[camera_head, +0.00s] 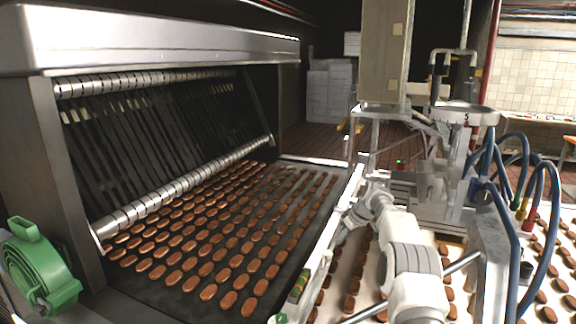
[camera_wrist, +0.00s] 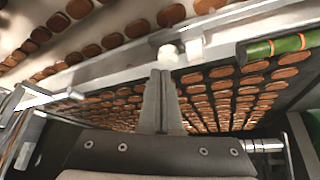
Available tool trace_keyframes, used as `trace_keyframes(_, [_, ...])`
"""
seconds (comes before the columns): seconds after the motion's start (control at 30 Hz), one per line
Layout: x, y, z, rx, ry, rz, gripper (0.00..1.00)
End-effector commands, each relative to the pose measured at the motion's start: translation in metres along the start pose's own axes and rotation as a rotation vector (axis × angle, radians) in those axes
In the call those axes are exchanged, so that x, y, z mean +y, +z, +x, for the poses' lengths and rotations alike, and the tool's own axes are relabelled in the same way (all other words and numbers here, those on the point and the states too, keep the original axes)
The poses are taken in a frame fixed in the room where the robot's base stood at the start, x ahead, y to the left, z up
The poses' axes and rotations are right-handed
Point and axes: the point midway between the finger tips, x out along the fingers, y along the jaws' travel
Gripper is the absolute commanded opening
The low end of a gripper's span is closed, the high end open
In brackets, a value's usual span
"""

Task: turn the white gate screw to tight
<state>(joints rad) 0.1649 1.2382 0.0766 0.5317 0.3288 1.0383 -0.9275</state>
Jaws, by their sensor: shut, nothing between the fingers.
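My gripper (camera_wrist: 161,74) shows in the wrist view with its two grey fingers together and nothing between them. A small white knob (camera_wrist: 168,53), which looks like the white gate screw, sits on the metal rail just beyond the fingertips. The fingertips appear very close to it, but I cannot tell whether they touch. A white block (camera_wrist: 194,48) is beside the knob on its right. In the head view my white and grey arm reaches up from the bottom toward the rail, and the screw cannot be made out there.
The metal rail (camera_wrist: 105,77) runs between two conveyor areas with rows of brown biscuits (camera_head: 215,235). A green cylinder with orange bands (camera_wrist: 278,46) lies along the rail. A metal machine with blue hoses (camera_head: 510,230) stands right of my arm; a green reel (camera_head: 40,265) is far left.

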Motion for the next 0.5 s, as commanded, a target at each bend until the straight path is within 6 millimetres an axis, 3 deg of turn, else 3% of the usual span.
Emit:
trace_keyframes(0.3, [-0.001, 0.022, 0.039, -0.002, -0.002, 0.000, 0.00])
trace_keyframes(0.5, [-0.001, 0.029, 0.054, -0.001, -0.001, 0.001, 0.00])
